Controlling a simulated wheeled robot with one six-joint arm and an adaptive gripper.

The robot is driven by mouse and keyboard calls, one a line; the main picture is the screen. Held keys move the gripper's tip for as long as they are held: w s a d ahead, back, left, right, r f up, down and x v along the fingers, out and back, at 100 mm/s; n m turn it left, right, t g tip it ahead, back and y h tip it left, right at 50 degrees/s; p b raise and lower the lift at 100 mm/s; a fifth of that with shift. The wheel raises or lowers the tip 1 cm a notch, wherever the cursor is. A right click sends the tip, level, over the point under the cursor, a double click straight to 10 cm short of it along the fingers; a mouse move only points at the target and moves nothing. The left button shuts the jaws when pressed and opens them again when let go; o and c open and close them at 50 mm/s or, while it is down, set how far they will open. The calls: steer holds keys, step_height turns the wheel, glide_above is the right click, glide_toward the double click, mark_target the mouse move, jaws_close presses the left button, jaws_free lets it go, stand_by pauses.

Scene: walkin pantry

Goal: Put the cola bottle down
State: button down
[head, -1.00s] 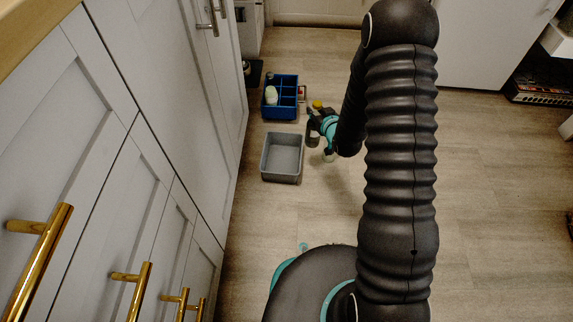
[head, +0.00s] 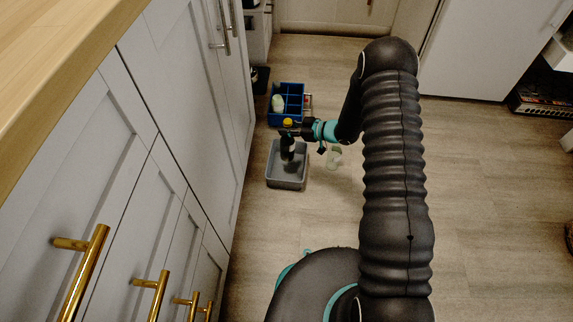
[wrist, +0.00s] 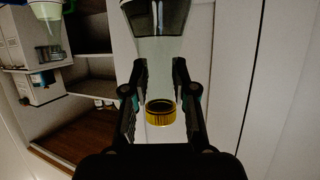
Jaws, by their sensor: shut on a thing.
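The cola bottle is dark with a yellow cap (head: 288,122). My gripper (head: 292,133) is shut on it just below the cap, and the bottle hangs roughly upright. In the head view its dark body (head: 287,150) overlaps the back part of the grey bin (head: 286,184). I cannot tell whether its base touches the bin's floor. In the wrist view the yellow cap (wrist: 159,113) and the clear neck show between the two fingers, with the dark body (wrist: 155,18) at the top edge.
A blue divided crate (head: 287,121) holding a white bottle (head: 277,103) stands behind the grey bin. White cabinets (head: 190,150) line the left. The floor to the right is open.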

mark_target(288, 146)
step_height(288, 146, down, 10)
steer(key=shift+r+b, duration=0.15)
steer(key=shift+b, duration=0.35)
steer(key=c, duration=0.9)
jaws_free()
steer(key=shift+s+d, duration=0.1)
